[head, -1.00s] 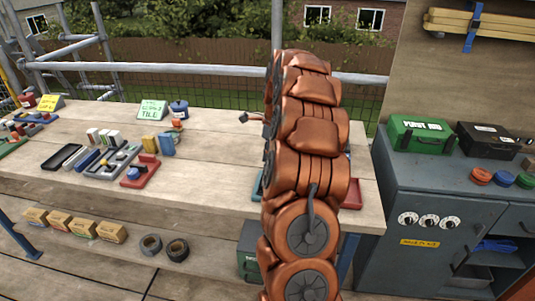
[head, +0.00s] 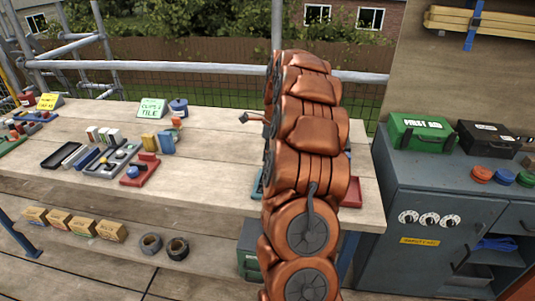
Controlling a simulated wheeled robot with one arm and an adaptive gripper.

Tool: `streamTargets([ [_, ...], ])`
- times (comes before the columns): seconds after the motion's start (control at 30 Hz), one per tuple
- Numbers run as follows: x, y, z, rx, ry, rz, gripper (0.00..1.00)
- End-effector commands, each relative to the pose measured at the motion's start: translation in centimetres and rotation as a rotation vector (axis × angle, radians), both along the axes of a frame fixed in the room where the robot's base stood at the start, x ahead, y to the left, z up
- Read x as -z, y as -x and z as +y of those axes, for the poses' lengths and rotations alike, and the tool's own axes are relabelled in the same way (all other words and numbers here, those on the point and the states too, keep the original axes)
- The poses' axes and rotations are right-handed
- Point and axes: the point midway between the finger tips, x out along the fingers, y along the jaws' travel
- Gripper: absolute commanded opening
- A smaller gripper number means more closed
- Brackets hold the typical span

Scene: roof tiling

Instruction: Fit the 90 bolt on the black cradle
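My copper-coloured arm stands in front of the bench and hides part of its right side. A small grey and dark part that looks like the end of my gripper (head: 257,118) juts out left of the arm, above the bench; its fingers are too small and too hidden to read. A black tray (head: 58,157), possibly the black cradle, lies on the left half of the bench. Beside it a grey tray (head: 107,170) holds several small parts. I cannot make out the 90 bolt or any number on a part.
A red tray (head: 140,178) with a blue piece, a green sign (head: 152,107) and a blue pot (head: 178,107) stand on the bench (head: 215,170). Bare planks lie between them and my arm. A grey cabinet (head: 440,200) with a green first aid box (head: 420,133) stands right.

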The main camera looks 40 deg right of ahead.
Motion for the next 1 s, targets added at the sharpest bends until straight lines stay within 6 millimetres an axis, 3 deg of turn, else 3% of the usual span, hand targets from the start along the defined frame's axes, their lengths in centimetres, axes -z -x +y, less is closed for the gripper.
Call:
streamTargets([
  [0.47,0.21,0.01,0.00,0.000,0.000,0.000,0.00],
  [0.5,0.21,0.01,0.00,0.000,0.000,0.000,0.14],
  [0.77,0.22,0.01,0.00,0.000,0.000,0.000,0.42],
  [1.0,0.22,0.01,0.02,0.000,0.000,0.000,0.43],
])
